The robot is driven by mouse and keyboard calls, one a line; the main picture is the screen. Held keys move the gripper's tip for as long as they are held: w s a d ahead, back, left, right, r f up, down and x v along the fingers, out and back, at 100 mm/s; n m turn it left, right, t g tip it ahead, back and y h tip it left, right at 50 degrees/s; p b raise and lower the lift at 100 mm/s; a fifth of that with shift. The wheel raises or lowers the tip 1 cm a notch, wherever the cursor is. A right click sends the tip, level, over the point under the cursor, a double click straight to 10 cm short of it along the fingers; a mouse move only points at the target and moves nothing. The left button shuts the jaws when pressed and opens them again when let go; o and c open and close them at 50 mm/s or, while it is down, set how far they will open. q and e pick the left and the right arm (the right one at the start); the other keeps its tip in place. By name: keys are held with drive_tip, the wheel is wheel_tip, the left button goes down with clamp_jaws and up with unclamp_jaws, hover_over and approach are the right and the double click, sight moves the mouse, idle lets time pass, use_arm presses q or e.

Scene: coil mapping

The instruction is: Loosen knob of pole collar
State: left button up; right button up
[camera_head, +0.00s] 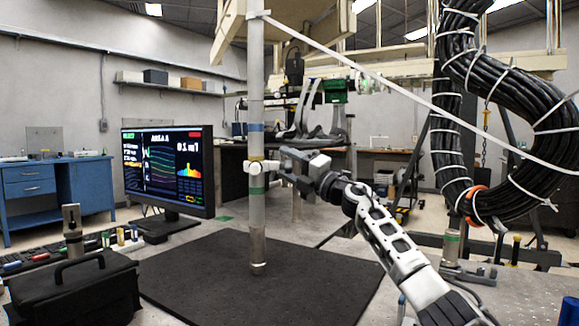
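A pale vertical pole (256,100) stands on the black mat (330,275), with a blue band and a green band on it. The pole collar (257,167) sits around the pole between these bands, with a light tan ring and a small pale part sticking out to the left. My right gripper (281,164) comes in from the right at collar height, its fingertips at the collar's right side. The knob cannot be made out clearly there; the fingers cover that side, and whether they are closed on it is too small to tell. My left gripper is out of view.
A monitor (167,168) stands left of the pole, and a black case (75,290) lies at the front left. A thick coil of black cables (535,120) hangs at the right. A white strap (400,87) runs from the pole top down to the right, above my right arm.

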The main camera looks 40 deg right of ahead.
drive_tip(key=shift+f, duration=0.1)
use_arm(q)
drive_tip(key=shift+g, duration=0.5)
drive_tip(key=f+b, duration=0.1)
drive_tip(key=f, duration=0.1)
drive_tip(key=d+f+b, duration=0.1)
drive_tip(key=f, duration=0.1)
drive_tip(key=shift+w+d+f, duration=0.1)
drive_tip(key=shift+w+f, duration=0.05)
use_arm(e)
drive_tip(key=v, duration=0.7)
drive_tip(key=shift+s, duration=0.25)
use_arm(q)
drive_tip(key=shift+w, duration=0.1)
